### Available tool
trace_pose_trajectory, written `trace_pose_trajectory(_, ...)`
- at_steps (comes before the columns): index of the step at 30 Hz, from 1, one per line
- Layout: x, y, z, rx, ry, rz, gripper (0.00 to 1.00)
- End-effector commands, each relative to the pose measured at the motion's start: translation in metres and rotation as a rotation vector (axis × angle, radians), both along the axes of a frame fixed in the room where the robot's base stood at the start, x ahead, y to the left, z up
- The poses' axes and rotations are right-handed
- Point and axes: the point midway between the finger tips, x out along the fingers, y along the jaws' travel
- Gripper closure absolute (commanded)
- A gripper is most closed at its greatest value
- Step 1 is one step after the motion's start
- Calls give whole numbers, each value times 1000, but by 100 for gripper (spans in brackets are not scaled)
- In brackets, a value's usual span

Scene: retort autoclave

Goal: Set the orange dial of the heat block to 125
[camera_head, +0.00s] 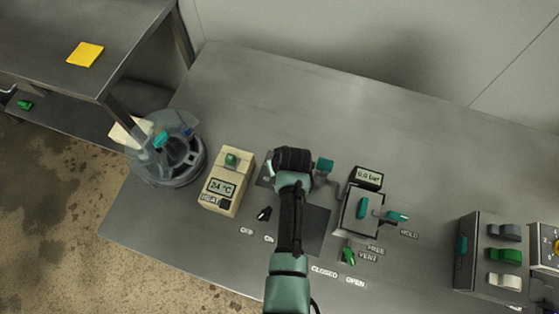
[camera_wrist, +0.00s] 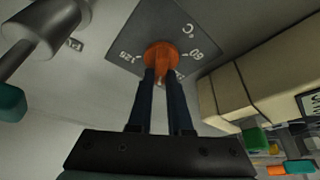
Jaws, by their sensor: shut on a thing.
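The orange dial (camera_wrist: 162,55) sits on a dark square scale plate (camera_wrist: 150,28) in the wrist view. The plate has white marks "125" on the left, "60" on the right and "°C". My gripper (camera_wrist: 162,74) is shut on the dial, one dark finger on each side. The fingers cover part of the dial, and I cannot tell what value it points at. In the head view my arm hides the dial. The beige heat block (camera_head: 220,193) stands just left of my arm and its display reads 24 °C.
A glass-like round vessel (camera_head: 170,165) stands at the left table edge. A grey unit reading 0.0 bar (camera_head: 368,178) with teal handles (camera_head: 397,217) is close right of my arm. A black switch (camera_head: 264,214) and green lever (camera_head: 348,256) are near. The table's back is clear.

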Motion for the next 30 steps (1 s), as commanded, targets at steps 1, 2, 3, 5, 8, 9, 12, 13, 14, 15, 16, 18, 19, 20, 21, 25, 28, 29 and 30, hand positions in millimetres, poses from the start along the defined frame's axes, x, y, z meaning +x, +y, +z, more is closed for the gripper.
trace_pose_trajectory(1, 1, 0, 2, -1, -2, -44, 100)
trace_pose_trajectory(2, 1, 0, 2, -2, -3, -72, 100)
trace_pose_trajectory(3, 1, 0, 2, 0, -2, -110, 100)
trace_pose_trajectory(5, 1, 0, 2, -1, -3, -166, 100)
trace_pose_trajectory(8, 1, -1, 2, -2, -4, -260, 100)
trace_pose_trajectory(9, 1, -1, 2, -1, -4, -298, 100)
trace_pose_trajectory(12, 2, -1, 1, -2, -4, -393, 100)
trace_pose_trajectory(13, 2, -2, 1, -1, -4, -422, 100)
trace_pose_trajectory(14, 2, -2, 1, -1, -4, -451, 100)
trace_pose_trajectory(15, 1, -2, 1, -1, -4, -488, 100)
trace_pose_trajectory(16, 1, -2, 0, -1, -3, -517, 100)
trace_pose_trajectory(18, 2, -2, 0, 0, -4, -584, 100)
trace_pose_trajectory(19, 2, -3, 0, -1, -4, -612, 100)
trace_pose_trajectory(20, 2, -2, 0, -1, -4, -641, 100)
trace_pose_trajectory(21, 2, -3, 0, -1, -4, -680, 100)
trace_pose_trajectory(25, 2, -3, -1, 1, -5, -802, 100)
trace_pose_trajectory(28, 1, -3, -1, 1, -4, -898, 100)
trace_pose_trajectory(29, 1, -4, -1, -1, -4, -925, 100)
trace_pose_trajectory(30, 1, -4, -1, 1, -5, -963, 100)
